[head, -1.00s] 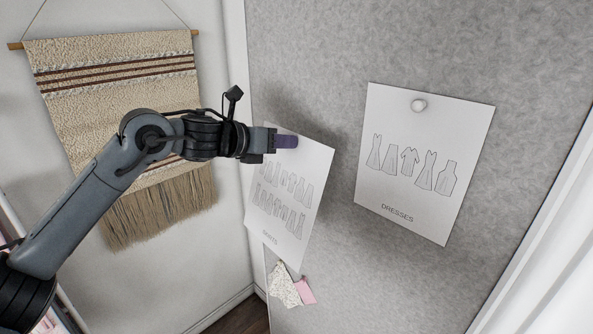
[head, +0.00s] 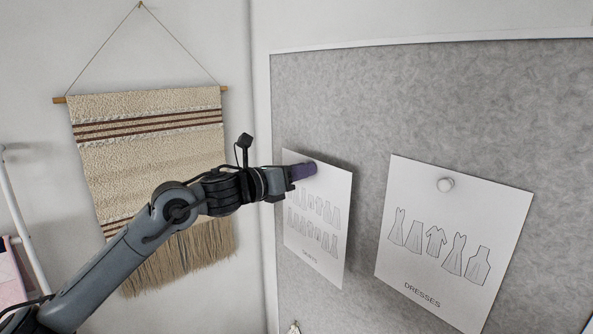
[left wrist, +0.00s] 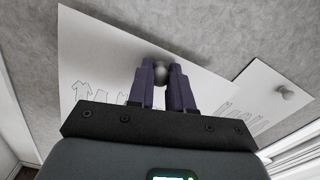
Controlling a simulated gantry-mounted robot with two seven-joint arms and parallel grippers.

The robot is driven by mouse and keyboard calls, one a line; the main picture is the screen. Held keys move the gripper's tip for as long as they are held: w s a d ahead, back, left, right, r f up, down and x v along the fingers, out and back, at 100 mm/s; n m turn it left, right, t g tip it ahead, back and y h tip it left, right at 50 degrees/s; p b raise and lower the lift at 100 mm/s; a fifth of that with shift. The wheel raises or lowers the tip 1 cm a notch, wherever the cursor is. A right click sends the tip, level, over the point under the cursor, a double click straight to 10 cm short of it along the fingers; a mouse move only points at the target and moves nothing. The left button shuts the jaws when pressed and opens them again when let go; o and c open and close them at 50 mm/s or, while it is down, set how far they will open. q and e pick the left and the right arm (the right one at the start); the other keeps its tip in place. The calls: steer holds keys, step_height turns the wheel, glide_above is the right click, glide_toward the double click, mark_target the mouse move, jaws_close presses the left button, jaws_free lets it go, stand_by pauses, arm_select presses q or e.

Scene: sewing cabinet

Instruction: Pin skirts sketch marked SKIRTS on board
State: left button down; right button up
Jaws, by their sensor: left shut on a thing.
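The skirts sketch (head: 318,238) is a white sheet with rows of small skirt outlines and a small, blurred label at the bottom. It hangs nearly upright at the left part of the grey board (head: 350,100), casting a shadow beside its right edge. My left gripper (head: 305,171) is at its top, with purple fingers. In the left wrist view, the fingers (left wrist: 160,80) are shut around a round grey pin (left wrist: 160,70) at the sheet's top. I cannot tell whether the sheet touches the board. My right gripper is not in view.
A gap of bare board lies between the sheets. A woven wall hanging (head: 150,150) is on the left wall, behind my left arm.

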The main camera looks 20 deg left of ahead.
mark_target(319, 165)
arm_select(q)
steer(key=shift+p+x, duration=1.5)
steer(key=shift+x, duration=1.35)
steer(key=shift+w+d, duration=0.15)
steer(key=shift+w, duration=0.15)
steer(key=c, duration=0.9)
jaws_free()
steer(key=shift+c, duration=0.2)
